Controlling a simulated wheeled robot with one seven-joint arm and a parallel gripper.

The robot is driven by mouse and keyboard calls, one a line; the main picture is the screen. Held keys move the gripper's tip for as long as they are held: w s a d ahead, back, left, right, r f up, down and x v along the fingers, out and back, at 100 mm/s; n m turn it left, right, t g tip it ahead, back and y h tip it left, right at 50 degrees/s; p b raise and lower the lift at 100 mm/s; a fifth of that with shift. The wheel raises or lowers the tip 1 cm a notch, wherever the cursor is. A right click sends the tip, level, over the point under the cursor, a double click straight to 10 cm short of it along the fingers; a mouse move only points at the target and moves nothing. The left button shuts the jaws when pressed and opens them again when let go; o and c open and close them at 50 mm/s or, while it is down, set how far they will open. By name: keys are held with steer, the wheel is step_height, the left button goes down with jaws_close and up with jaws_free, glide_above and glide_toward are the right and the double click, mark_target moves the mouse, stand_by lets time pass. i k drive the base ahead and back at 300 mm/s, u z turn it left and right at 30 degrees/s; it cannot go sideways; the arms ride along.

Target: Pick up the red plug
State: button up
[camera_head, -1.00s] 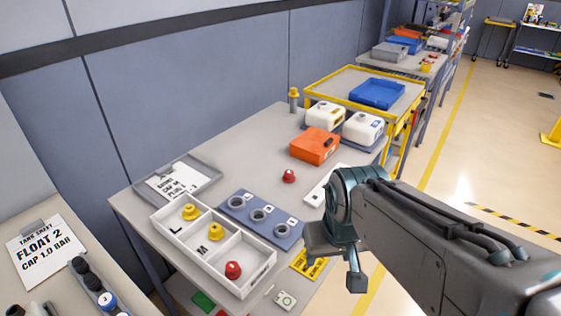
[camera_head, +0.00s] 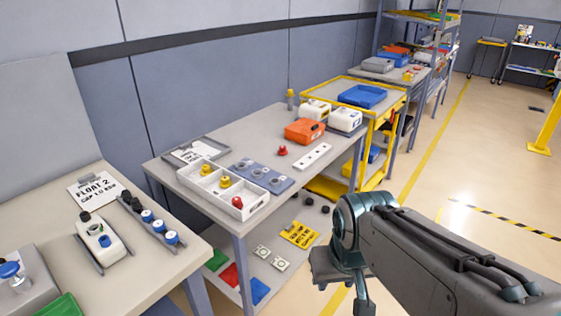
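Two red plugs show. One red plug (camera_head: 282,151) stands on the grey table top between the blue-grey holder and the orange case. The other red plug (camera_head: 237,202) sits in the nearest compartment of the white tray (camera_head: 222,213). Two yellow plugs (camera_head: 206,169) (camera_head: 225,182) sit in the tray's other compartments. My gripper (camera_head: 345,290) hangs at the end of my arm, right of the table and apart from both red plugs. Its fingers are partly hidden, and I cannot tell its opening. It appears to hold nothing visible.
A blue-grey holder (camera_head: 249,170) with several round sockets and a white strip (camera_head: 313,157) lie on the table. An orange case (camera_head: 305,131) and white canisters (camera_head: 345,119) stand behind. A lower shelf (camera_head: 270,235) holds small parts. A beige bench (camera_head: 150,240) stands left; floor is clear at right.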

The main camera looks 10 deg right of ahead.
mark_target(282, 151)
steer(key=z, duration=1.1)
steer(key=i, duration=1.7)
steer(key=u, duration=0.65)
steer(key=i, duration=0.75)
steer(key=u, duration=1.05)
steer(key=i, duration=0.3)
steer(key=u, duration=0.35)
